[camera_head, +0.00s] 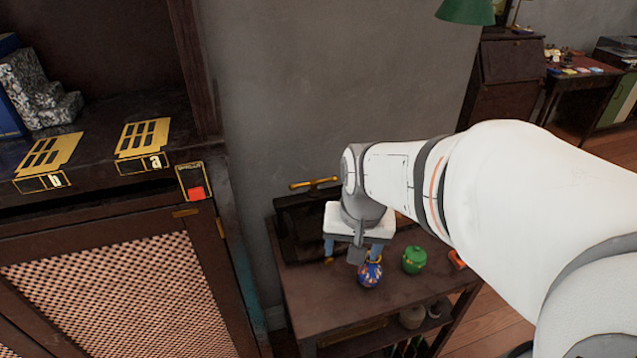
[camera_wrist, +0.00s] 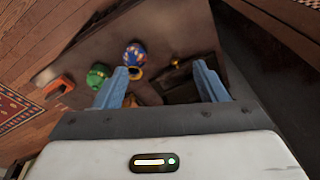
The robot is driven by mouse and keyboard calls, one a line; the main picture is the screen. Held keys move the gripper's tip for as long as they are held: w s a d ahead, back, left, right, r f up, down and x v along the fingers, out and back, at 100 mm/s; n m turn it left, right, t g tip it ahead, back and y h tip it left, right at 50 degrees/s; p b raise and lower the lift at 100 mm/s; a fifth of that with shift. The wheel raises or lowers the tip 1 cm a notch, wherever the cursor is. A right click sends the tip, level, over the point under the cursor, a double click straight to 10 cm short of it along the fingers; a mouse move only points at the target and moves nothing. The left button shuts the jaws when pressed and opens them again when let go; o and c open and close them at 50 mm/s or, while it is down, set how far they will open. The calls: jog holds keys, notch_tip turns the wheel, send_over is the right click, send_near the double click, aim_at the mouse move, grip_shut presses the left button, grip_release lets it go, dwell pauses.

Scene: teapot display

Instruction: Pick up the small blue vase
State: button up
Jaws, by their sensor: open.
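The small blue vase (camera_head: 370,275), with red and white patterning, stands on the small dark table (camera_head: 310,290), near its front edge. My gripper (camera_head: 352,258) is open and empty above the table, pointing down. In the head view the vase shows just below its right finger. In the wrist view the vase (camera_wrist: 134,54) lies just beyond the left fingertip of my gripper (camera_wrist: 161,68), left of the middle of the gap. No contact is visible.
A green lidded pot (camera_head: 414,260) stands right of the vase, with an orange object (camera_head: 456,259) beyond it. A dark box with a gold handle (camera_head: 314,183) is at the table's back. A cabinet (camera_head: 120,290) stands on the left. A lower shelf holds a pale pot (camera_head: 412,316).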

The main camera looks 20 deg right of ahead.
aim_at(372, 263)
jog(key=w+d+f+m, duration=0.2)
jog(key=d+f+m, duration=0.1)
jog(key=w+d+f+m+g, duration=0.1)
jog(key=w+d+f+m, duration=0.1)
jog(key=d+f+m, duration=0.1)
jog(key=w+d+f+m, duration=0.3)
jog(key=m, duration=0.1)
jog(key=shift+f+p, duration=0.25)
jog(key=shift+p, duration=0.05)
jog(key=f, duration=0.8)
jog(key=shift+w+d, duration=0.25)
jog(key=shift+w, duration=0.1)
jog(key=c, duration=1.1)
